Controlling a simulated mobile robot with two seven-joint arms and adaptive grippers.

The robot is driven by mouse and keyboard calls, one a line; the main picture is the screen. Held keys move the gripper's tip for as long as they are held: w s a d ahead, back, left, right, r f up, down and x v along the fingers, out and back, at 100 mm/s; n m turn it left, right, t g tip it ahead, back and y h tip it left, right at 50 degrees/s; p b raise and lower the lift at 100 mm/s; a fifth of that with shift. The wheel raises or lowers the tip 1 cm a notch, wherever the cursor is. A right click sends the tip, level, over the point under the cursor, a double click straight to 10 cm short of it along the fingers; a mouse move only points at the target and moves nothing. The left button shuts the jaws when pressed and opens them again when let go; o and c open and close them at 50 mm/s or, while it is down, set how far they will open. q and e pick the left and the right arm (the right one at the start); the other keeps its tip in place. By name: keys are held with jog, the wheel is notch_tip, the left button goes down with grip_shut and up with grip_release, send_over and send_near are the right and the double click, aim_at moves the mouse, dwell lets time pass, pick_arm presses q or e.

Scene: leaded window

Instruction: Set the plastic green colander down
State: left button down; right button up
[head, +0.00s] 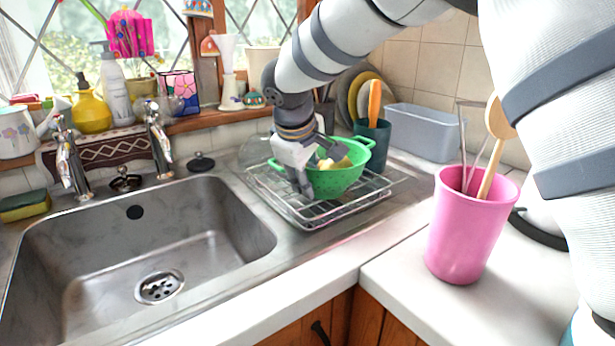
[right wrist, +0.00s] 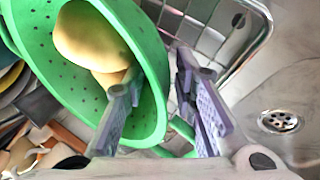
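The green plastic colander (head: 335,181) stands on the wire dish rack (head: 325,213) right of the sink and looks upright. It holds yellow items, and a rounded yellow one shows in the right wrist view inside the colander (right wrist: 148,62). My right gripper (head: 313,178) is at the colander's left side. In the right wrist view the two fingers of the gripper (right wrist: 165,98) are spread, one inside the bowl and one outside, with the rim between them. A gap shows between the outer finger and the rim. My left gripper is not in view.
The steel sink (head: 205,215) lies left of the rack. A dark green utensil pot (head: 375,143) and a grey tub (head: 425,133) stand behind it. A pink cup (head: 462,232) with utensils stands on the right counter. The front counter strip is clear.

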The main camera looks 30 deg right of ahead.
jog(key=shift+r, duration=0.3)
jog(key=v, duration=1.1)
jog(key=shift+s+a+r, duration=0.15)
jog(key=shift+r, duration=0.15)
jog(key=shift+f, duration=0.1)
